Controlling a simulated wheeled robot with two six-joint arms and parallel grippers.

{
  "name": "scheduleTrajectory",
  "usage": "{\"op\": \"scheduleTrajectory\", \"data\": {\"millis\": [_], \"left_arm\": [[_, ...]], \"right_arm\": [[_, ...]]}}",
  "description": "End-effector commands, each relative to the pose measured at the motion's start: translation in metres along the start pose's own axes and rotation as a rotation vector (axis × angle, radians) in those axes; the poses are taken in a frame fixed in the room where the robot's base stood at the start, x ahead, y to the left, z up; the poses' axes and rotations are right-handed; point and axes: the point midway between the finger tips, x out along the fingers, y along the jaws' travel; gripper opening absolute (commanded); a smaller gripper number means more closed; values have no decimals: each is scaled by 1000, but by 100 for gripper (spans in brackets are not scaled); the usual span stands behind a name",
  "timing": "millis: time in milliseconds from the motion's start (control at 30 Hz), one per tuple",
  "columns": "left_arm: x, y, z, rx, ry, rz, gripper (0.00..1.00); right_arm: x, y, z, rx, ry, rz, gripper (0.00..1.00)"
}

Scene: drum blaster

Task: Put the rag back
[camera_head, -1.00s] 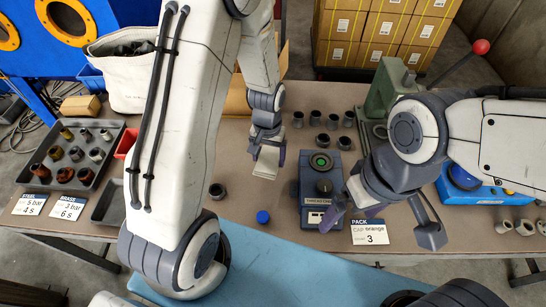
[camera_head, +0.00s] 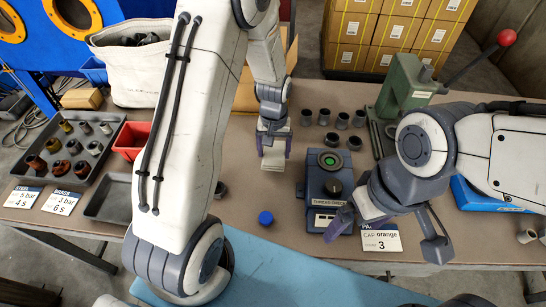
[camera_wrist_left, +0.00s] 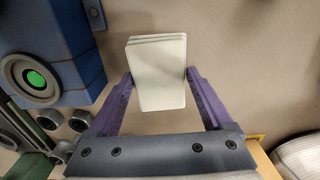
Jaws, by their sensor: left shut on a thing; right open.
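The rag is a folded, off-white layered pad (camera_wrist_left: 158,75). It is held between the two purple fingers of my left gripper (camera_wrist_left: 158,88) in the left wrist view. In the head view, my left gripper (camera_head: 274,142) points down over the middle of the table with the rag (camera_head: 273,163) at its tips, left of the thread checker. Whether the rag touches the table is unclear. My right gripper (camera_head: 388,236) is open and empty, its fingers spread over the front right by the PACK card.
The blue thread checker (camera_head: 330,163) with a green button stands between the grippers. A green press (camera_head: 405,90), several grey rings (camera_head: 342,121), a blue cap (camera_head: 266,217), a parts tray (camera_head: 35,185), a red bin (camera_head: 131,141) and a white sack (camera_head: 130,75) surround the work area.

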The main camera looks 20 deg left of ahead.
Motion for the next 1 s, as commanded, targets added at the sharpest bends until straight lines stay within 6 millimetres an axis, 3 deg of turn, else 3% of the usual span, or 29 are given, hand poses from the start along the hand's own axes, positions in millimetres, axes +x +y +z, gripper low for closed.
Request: {"op": "scheduleTrajectory", "data": {"millis": [400, 800, 833, 867, 1000], "left_arm": [[42, -4, -4, 1, -1, 0, 39], [48, -4, -4, 1, 1, 0, 39], [47, -4, -4, 1, 1, 0, 95], [47, -4, -4, 1, 1, 0, 100], [47, -4, -4, 1, 1, 0, 100]], "right_arm": [[-4, 0, 0, 0, 0, 0, 100], [0, 0, 0, 0, 0, 0, 100], [-2, 0, 0, 0, 0, 0, 100], [-2, 0, 0, 0, 0, 0, 100], [-2, 0, 0, 0, 0, 0, 100]]}}
